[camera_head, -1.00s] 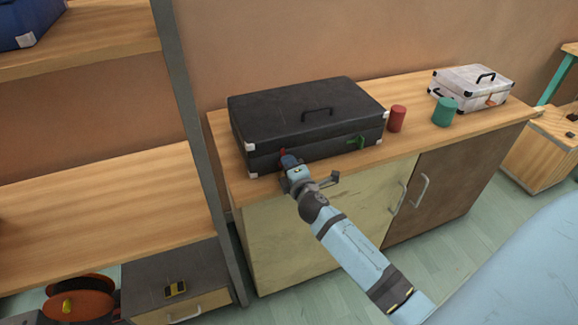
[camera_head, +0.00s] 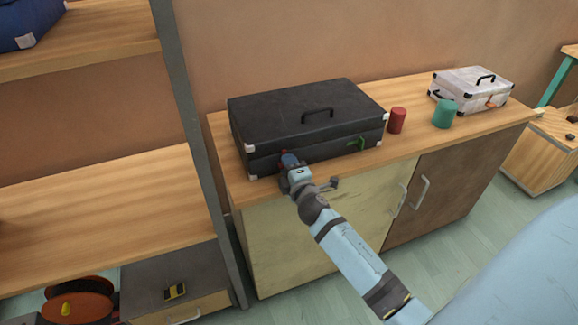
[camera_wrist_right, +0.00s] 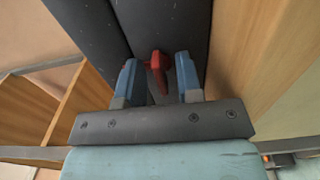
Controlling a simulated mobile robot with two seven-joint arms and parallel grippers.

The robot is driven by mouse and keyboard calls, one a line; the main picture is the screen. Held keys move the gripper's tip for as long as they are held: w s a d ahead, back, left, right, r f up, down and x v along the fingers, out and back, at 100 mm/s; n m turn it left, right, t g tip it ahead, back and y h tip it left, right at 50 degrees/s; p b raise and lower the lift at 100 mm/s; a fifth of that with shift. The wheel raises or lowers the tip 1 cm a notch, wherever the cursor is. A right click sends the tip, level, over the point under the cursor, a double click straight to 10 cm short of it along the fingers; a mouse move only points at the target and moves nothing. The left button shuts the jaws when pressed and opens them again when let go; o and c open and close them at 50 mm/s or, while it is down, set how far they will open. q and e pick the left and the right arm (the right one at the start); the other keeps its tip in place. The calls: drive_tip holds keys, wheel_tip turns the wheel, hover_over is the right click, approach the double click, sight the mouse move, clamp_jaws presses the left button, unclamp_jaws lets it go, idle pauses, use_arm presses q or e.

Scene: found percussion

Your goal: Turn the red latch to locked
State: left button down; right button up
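A black suitcase (camera_head: 300,105) with light corner caps lies on the wooden cabinet top. Its red latch (camera_wrist_right: 158,66) is on the front face, at the left; in the head view my gripper hides nearly all of it. In the right wrist view the latch's lever sits between my blue fingers. My right gripper (camera_wrist_right: 157,80) is open around it, with a visible gap on both sides. In the head view the same gripper (camera_head: 289,161) is against the suitcase's front. My left gripper is not in view.
A red cylinder (camera_head: 397,120) and a green cylinder (camera_head: 445,113) stand right of the suitcase. A small white case (camera_head: 470,85) is behind them. The cabinet (camera_head: 330,210) has grey door handles. A shelf unit with a grey post (camera_head: 190,130) stands at the left.

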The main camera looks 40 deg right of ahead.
use_arm(q)
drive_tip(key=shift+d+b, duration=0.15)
drive_tip(key=shift+b, duration=0.3)
use_arm(e)
drive_tip(key=v, duration=1.4)
drive_tip(key=shift+w+a, duration=0.1)
drive_tip(key=shift+a, duration=0.05)
